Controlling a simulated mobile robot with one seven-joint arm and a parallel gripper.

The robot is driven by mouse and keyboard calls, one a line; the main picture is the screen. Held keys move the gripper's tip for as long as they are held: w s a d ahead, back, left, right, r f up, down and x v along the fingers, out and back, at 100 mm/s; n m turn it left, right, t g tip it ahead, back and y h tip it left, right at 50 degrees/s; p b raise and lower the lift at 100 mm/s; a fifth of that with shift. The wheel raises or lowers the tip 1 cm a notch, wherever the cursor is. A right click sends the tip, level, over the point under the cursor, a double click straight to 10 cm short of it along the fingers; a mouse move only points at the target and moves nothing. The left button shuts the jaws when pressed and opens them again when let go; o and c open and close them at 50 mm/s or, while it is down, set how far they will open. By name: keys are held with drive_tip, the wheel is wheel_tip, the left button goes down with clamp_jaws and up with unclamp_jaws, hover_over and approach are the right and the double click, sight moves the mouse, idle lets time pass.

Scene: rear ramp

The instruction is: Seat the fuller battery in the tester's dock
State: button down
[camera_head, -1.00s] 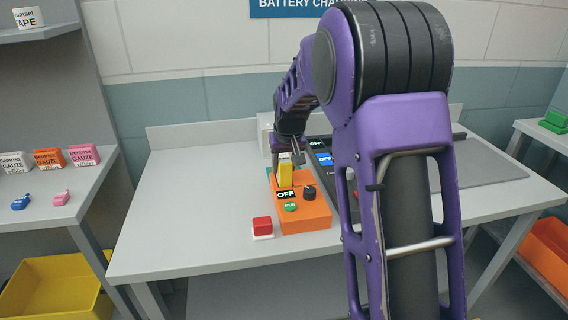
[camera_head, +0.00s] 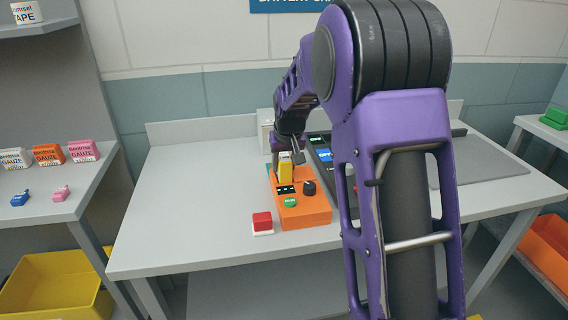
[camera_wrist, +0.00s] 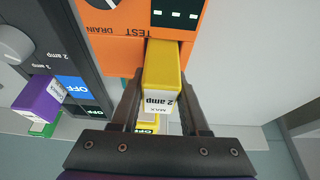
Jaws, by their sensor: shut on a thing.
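The orange tester (camera_head: 305,213) stands on the grey workbench, with a dark knob (camera_head: 309,188), a green button (camera_head: 290,202) and a small display (camera_head: 285,189) lit with pale dashes. A yellow battery (camera_head: 285,171) is upright at the tester's back left. My gripper (camera_head: 286,154) is shut on it from above. In the wrist view the battery (camera_wrist: 163,72), its end marked "2 amp", sits between both fingers, and its far end meets the tester beside the "TEST" marking. The fingers and battery hide the dock, so I cannot tell how deep it sits.
A dark charger (camera_head: 322,150) with blue "OFF" displays stands close right of the tester, partly behind my arm. A purple battery (camera_wrist: 38,98) is at the charger. A red-and-white block (camera_head: 262,223) lies front left of the tester. The bench's left side is clear.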

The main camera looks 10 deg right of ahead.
drive_tip(key=shift+c, duration=1.6)
unclamp_jaws()
